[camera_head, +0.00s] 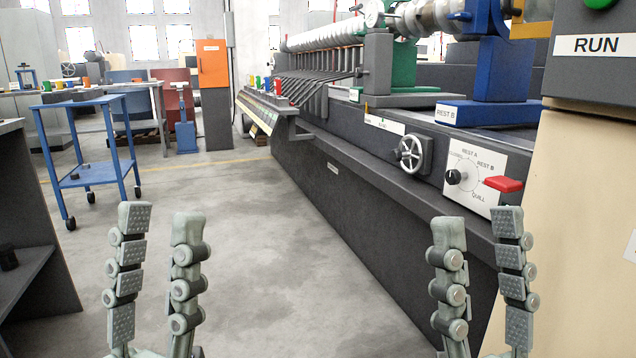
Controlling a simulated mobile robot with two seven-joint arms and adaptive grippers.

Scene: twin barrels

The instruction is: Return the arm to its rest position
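My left gripper (161,222) is at the lower left of the head view, fingers pointing up and spread apart. Nothing is between its fingers. My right gripper (477,222) is at the lower right, also upright with fingers spread and nothing between them. It appears in front of the dark machine bed. Both palms are cut off or barely visible at the bottom edge, and the arms are out of view.
A long dark machine (345,185) runs along the right, with a handwheel (411,153), a dial panel (474,176) and a red lever (503,184). A beige cabinet (575,200) stands at right. A blue cart (90,176) is at left. The grey floor between is clear.

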